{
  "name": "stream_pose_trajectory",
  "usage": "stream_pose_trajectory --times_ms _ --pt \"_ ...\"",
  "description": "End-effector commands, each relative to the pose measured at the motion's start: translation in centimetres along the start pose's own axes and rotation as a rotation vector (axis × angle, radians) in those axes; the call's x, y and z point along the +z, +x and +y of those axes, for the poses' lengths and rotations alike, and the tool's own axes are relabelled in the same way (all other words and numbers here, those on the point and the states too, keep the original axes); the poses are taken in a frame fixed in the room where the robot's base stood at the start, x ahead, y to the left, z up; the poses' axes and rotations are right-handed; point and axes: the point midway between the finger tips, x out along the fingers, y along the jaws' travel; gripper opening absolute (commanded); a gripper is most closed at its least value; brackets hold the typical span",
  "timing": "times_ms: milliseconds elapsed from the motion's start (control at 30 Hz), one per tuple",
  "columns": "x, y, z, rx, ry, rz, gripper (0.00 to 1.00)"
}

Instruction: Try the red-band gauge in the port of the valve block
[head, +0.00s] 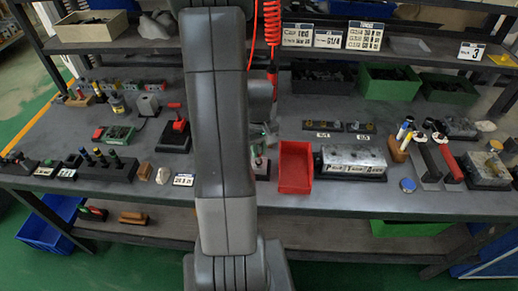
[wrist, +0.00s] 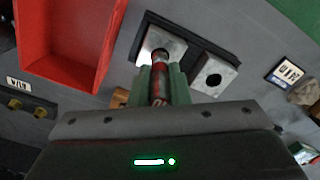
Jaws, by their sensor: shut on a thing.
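My gripper (wrist: 160,84) is shut on the red-band gauge (wrist: 159,76), a slim grey pin with a red band, held between green fingers in the wrist view. The gauge's far end overlaps the port in a pale metal block (wrist: 174,45) on a dark base. I cannot tell whether the tip is inside the port or above it. A second metal block (wrist: 226,73) with an open dark hole sits beside it on the same base. In the head view my arm hides most of this area and the gauge.
A red bin (head: 296,168) stands just right of my arm and shows in the wrist view (wrist: 65,40). A silver block assembly (head: 352,162) stands further right. Several gauges and fixtures crowd the left bench. A shelf edge runs behind.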

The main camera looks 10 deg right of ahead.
Motion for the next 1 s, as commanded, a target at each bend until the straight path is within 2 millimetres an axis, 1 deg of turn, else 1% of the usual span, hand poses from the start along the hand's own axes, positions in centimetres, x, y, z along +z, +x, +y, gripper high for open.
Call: stream_pose_trajectory --times_ms 800,1000 --pt "0.00 0.83 0.00 0.000 0.000 0.000 0.00" --pt "0.01 0.78 0.00 0.000 0.000 0.000 0.00"
